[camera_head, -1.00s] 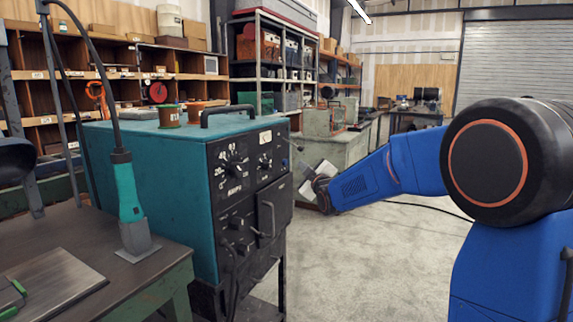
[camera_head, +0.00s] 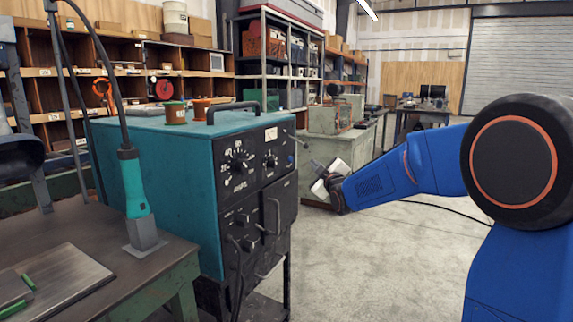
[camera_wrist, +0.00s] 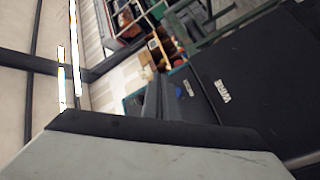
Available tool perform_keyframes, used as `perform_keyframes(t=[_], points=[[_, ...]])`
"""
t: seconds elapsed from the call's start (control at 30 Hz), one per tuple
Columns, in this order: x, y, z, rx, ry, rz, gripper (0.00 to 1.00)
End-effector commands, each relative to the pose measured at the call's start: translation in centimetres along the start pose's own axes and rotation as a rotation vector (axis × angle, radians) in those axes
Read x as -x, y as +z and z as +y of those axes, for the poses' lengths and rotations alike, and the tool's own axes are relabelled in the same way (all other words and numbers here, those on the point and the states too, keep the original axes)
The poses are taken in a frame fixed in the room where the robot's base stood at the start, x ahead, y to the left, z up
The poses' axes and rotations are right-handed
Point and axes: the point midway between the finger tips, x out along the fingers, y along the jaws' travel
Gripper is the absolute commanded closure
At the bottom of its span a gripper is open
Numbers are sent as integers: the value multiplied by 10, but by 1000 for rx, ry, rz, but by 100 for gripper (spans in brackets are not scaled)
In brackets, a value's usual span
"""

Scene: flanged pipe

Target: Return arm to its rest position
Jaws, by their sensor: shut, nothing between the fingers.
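My blue arm reaches in from the right in the head view. My gripper (camera_head: 318,172) is at its far end, small and partly turned away, just right of the teal welding machine (camera_head: 160,180). No object shows in it. In the wrist view, a large pale block with a dark edge, close to the lens, fills the bottom, and the fingers cannot be made out. No flanged pipe can be made out in either view.
A workbench (camera_head: 180,268) with a teal-handled tool (camera_head: 135,195) stands at the left. Shelves (camera_head: 190,62) line the back. A grey cabinet (camera_head: 345,145) stands behind my gripper. The concrete floor (camera_head: 380,265) is clear in the middle.

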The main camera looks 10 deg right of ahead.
Motion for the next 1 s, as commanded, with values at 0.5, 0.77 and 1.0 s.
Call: perform_keyframes(t=[0.5, 0.77, 1.0], points=[[145, 30, -10, -265, -178, -346, 100], [256, 51, -35, -436, -265, -581, 100], [367, 69, -67, -590, -328, -806, 100]])
